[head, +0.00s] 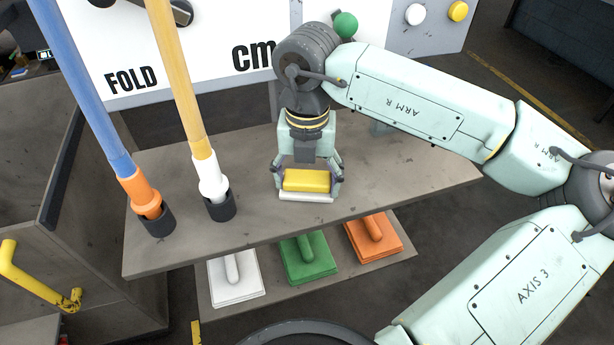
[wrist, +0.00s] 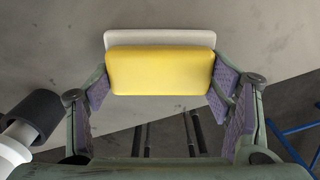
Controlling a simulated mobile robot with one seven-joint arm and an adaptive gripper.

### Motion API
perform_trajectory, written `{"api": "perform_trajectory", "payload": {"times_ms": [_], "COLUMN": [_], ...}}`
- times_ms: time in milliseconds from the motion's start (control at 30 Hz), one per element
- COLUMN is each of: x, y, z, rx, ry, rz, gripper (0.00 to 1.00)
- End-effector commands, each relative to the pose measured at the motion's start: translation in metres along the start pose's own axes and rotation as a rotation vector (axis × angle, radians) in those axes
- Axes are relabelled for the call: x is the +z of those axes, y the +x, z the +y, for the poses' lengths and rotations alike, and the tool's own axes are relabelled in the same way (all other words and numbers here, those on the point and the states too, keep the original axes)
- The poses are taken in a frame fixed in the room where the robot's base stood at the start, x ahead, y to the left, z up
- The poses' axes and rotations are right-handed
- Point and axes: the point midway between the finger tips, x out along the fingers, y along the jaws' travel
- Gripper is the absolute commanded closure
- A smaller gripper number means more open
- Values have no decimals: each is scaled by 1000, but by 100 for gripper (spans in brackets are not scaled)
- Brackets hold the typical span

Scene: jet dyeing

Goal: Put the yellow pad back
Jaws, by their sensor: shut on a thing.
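The yellow pad (head: 306,180) is a small block with a pale base (head: 305,197) under it, at the front middle of the upper grey shelf. My gripper (head: 308,177) points down and is shut on the yellow pad, with one finger on each side. In the wrist view the yellow pad (wrist: 160,72) sits between the purple finger pads, and the pale base (wrist: 160,39) shows behind it. I cannot tell whether the base touches the shelf or hangs just above it.
On the upper shelf (head: 390,185), a blue pole (head: 85,80) and a yellow pole (head: 178,75) stand in dark sockets at left. A lower shelf (head: 350,272) holds white (head: 235,280), green (head: 308,262) and orange (head: 374,238) handled pads. A white board (head: 200,60) stands behind.

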Motion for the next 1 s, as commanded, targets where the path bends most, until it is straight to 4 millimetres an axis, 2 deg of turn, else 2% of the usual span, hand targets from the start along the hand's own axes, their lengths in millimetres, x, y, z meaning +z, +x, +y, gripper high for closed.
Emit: {"api": "perform_trajectory", "payload": {"times_ms": [67, 100, 400, 667, 833, 1000], "x": [0, 0, 0, 0, 0, 1], "y": [4, 3, 2, 2, -5, -35], "z": [0, 0, 0, 0, 0, 0], "rx": [0, 0, 0, 0, 0, -2], "ry": [1, 0, 0, 0, 1, 2], "rz": [0, 0, 0, 0, -1, -4], "gripper": [49, 26, 7, 7, 7, 7]}}
